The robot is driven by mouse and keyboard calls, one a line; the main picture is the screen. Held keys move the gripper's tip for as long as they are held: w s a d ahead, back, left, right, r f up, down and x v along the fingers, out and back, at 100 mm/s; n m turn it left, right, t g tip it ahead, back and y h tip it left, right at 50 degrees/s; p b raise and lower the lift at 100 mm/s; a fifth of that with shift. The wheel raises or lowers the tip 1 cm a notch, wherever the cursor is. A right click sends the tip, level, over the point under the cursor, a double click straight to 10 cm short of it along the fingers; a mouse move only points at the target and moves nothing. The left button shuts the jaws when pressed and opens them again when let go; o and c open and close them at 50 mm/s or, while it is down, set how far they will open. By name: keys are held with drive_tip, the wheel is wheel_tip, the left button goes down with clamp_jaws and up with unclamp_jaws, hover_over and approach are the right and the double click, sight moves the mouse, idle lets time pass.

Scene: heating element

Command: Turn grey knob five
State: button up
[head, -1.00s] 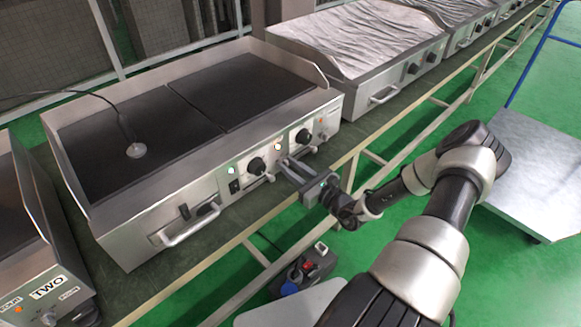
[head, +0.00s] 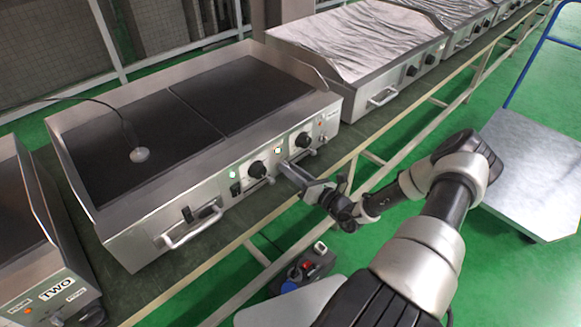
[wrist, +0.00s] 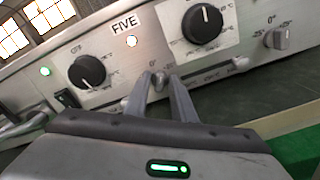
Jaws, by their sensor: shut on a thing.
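The grey knob five (wrist: 158,79) is a small grey knob on the steel front panel, below and right of the "FIVE" label (wrist: 125,23) in the wrist view. My gripper (wrist: 159,84) is shut on it, one finger on each side, and is tilted against the panel. Degree marks show around the knob, partly hidden by the fingers. In the head view my gripper (head: 284,167) reaches the panel between and below two black knobs, and its fingers hide the grey knob there.
Black knobs stand left (wrist: 88,71) and right (wrist: 202,24) of my fingers. Another grey knob (wrist: 281,38) sits at far right. The heating element (head: 240,92) has a dark top with a cabled disc (head: 139,154) on it. Its front handle (head: 190,228) sticks out at left.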

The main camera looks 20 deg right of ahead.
drive_tip(key=m+p, duration=0.1)
drive_tip(key=m, duration=0.5)
drive_tip(key=shift+f, duration=0.1)
idle(0.5)
drive_tip(key=o, duration=0.7)
drive_tip(key=shift+o, duration=0.2)
drive_tip(key=p+v, duration=0.2)
drive_tip(key=v, duration=1.5)
drive_tip(key=shift+s, duration=0.2)
drive_tip(key=shift+d, duration=0.15)
